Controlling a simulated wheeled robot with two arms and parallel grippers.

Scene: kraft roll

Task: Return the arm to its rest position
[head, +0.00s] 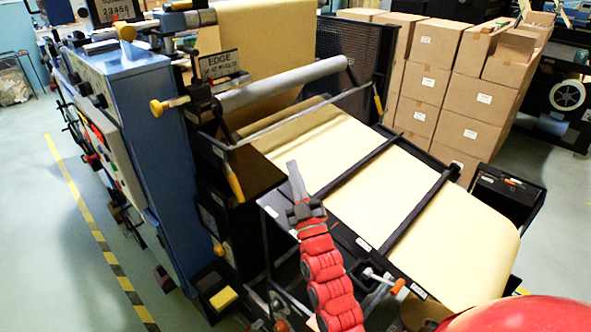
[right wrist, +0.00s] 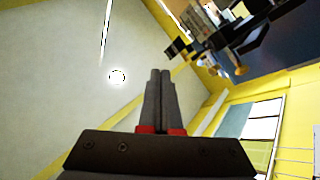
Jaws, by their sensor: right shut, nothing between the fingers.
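My right arm (head: 330,275) is red and rises from the bottom of the head view. Its dark gripper (head: 293,170) points up and away, in front of the black frame of the kraft paper machine. In the right wrist view the two fingers (right wrist: 160,82) lie side by side, closed with nothing between them. That view looks up toward the ceiling and yellow walls. My left gripper does not show in either view.
Kraft paper (head: 400,200) runs down a sloped bed with black crossbars. A blue machine cabinet (head: 150,150) stands at left. Stacked cardboard boxes (head: 425,82) stand behind. A black bin (head: 505,192) is at right. Open floor (head: 50,240) lies left of the yellow-black line.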

